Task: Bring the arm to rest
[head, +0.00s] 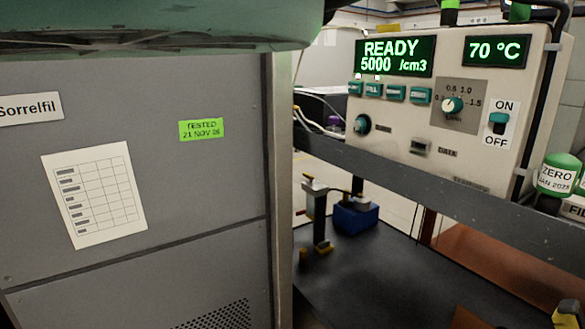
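My arm and my gripper do not show clearly in the head view, so I cannot see the arm's pose or what the gripper holds. The instrument panel (400,117) stands at the upper right. Its left display (395,56) reads "READY 5000 /cm3", and its right display (496,50) reads "70 °C". A teal ON/OFF switch (498,123) sits at the panel's right, between the two words.
A grey cabinet (200,80) with a paper chart (95,193) fills the left side close by. A dark bench top (370,275) bears a small stand (319,215) and a blue block (356,218). A green-capped "ZERO" container (557,177) stands at the right edge.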

